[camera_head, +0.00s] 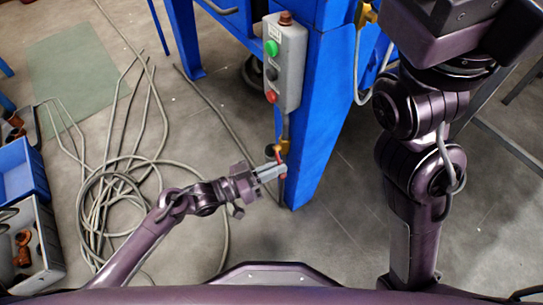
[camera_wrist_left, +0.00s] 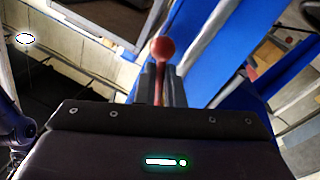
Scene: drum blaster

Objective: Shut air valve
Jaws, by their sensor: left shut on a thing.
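The air valve (camera_head: 284,147) is a small brass fitting low on the blue post, under the grey control box. Its red lever ends in a round red knob, which shows in the left wrist view (camera_wrist_left: 162,49). My left gripper (camera_head: 277,172) is at the lever, with its fingers shut on the lever's red shaft. In the left wrist view the knob stands out just past the fingertips. The fingers partly hide the lever, so its exact angle is hard to tell. My right arm stands on the right side of the head view; its fingers do not show.
The grey control box (camera_head: 285,62) with green, black and red buttons hangs on the blue post (camera_head: 320,110) just above the valve. Coiled grey cables (camera_head: 110,195) lie on the floor at left. A blue bin (camera_head: 22,172) stands at the far left.

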